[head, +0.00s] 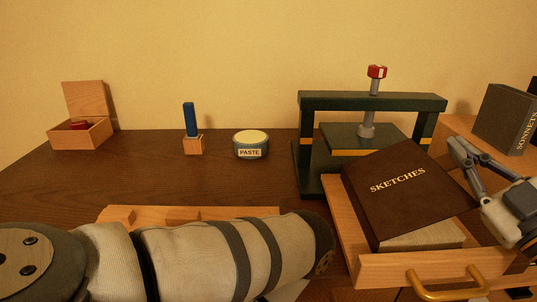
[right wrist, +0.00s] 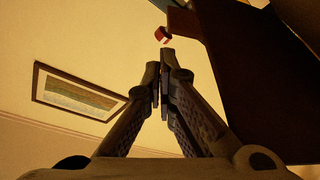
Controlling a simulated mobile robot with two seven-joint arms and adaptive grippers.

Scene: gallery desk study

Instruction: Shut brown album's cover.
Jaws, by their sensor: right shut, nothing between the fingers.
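The brown album (head: 405,185), lettered SKETCHES, lies in a shallow wooden tray (head: 400,268) with a brass handle. Its cover is tilted above the pale page block (head: 425,237), which shows at the front edge; the cover is not flat on the pages. My right gripper (head: 456,148) is shut and empty, just right of the cover near its upper right edge. I cannot tell whether it touches. In the right wrist view the closed fingertips (right wrist: 163,58) are beside a large dark brown panel (right wrist: 255,85), apparently the cover. My left gripper is not in view.
A green press (head: 310,135) with a red-topped screw (head: 376,72) stands behind the album. A grey SONNETS book (head: 503,118) stands at the right. A paste tin (head: 250,147), blue-handled tool (head: 190,120) and open wooden box (head: 88,134) stand at the back left. My left arm crosses the front.

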